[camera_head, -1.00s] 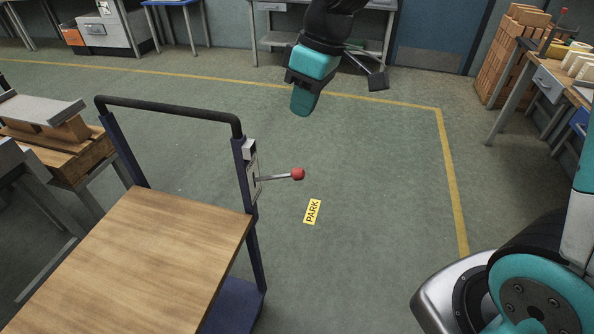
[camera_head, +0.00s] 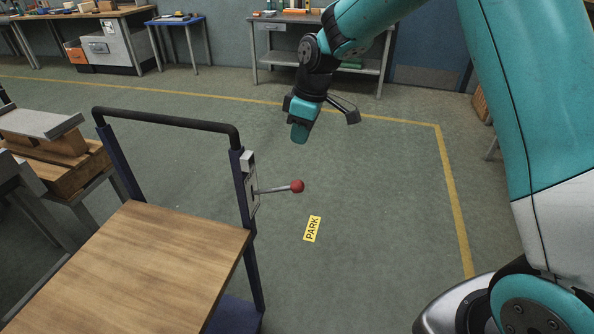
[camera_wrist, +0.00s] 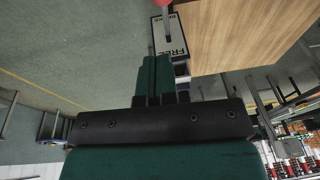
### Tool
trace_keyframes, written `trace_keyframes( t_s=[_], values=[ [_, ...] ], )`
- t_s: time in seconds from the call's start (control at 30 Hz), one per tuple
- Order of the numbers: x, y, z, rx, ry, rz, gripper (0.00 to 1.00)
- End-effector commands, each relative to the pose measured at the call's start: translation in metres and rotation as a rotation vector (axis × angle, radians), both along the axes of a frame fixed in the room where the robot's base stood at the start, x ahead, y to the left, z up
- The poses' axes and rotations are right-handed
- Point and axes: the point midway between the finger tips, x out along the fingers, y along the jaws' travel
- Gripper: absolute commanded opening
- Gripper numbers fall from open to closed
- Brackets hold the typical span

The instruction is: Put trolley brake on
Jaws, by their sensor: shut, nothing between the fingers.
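The trolley (camera_head: 170,262) has a wooden deck, dark blue posts and a black push bar, and stands at the left in the head view. Its brake lever (camera_head: 275,189) is a grey rod with a red knob (camera_head: 297,186), sticking out to the right from a plate on the near post. In the wrist view a plate (camera_wrist: 171,37) reads FREE, with the lever (camera_wrist: 167,22) and part of the red knob at the top edge. My gripper (camera_head: 299,134) is shut and empty. It is above and beyond the red knob, apart from it, pointing down.
A yellow PARK label (camera_head: 312,229) lies on the floor right of the lever. A yellow line (camera_head: 455,195) bounds the floor. Wooden pieces on a bench (camera_head: 50,160) stand at the left. Work tables line the back wall.

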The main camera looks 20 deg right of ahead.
Motion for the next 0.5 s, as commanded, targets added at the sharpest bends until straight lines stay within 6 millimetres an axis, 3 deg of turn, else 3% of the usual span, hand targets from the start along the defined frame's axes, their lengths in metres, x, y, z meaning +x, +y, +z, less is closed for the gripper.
trace_keyframes(
  t_s=[0.3,0.5],
  values=[
    [0.003,0.014,-0.066,0.0,0.005,0.002,0.0],
    [-0.005,0.011,-0.092,0.0,0.003,0.001,0.0]
  ],
)
